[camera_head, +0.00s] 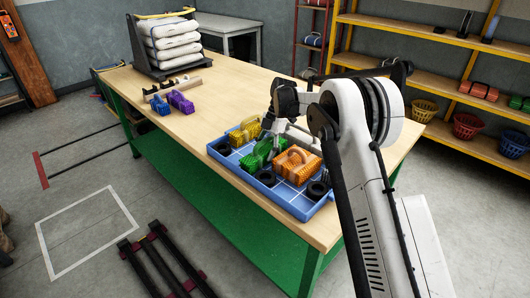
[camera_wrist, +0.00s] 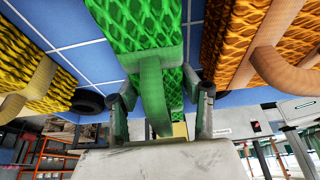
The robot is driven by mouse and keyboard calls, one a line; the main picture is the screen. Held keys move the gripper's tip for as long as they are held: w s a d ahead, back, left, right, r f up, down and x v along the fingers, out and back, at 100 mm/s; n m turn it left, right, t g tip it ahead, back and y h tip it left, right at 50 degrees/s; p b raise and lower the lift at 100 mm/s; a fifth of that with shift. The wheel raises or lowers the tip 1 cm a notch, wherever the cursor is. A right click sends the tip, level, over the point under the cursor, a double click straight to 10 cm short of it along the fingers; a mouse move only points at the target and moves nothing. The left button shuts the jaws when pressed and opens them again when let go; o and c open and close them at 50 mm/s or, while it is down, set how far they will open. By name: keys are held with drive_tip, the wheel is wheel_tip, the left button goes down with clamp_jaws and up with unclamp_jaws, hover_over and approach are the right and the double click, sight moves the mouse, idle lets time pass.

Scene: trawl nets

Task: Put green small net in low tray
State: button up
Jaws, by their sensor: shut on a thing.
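The green small net (camera_head: 256,158) is a block of green mesh with a loop handle, at the blue low tray (camera_head: 225,163) on the table. It fills the upper middle of the wrist view (camera_wrist: 135,25). My gripper (camera_head: 275,152) is at the net's right side in the head view. In the wrist view my gripper (camera_wrist: 160,98) has its fingers on either side of the green handle, shut on it. I cannot tell whether the net's base touches the tray floor. My gripper and arm hide part of the net and tray.
A yellow net (camera_head: 245,131) and an orange net (camera_head: 291,167) flank the green one closely in the tray. Black rings (camera_head: 266,178) lie there too. Blue (camera_head: 160,105) and purple (camera_head: 181,102) nets and a rack of white bundles (camera_head: 170,42) stand farther left. The table's middle is clear.

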drive_tip(key=shift+f, duration=0.15)
drive_tip(key=o, duration=1.3)
drive_tip(key=v, duration=1.2)
drive_tip(key=shift+p, duration=0.4)
drive_tip(key=shift+r, duration=0.25)
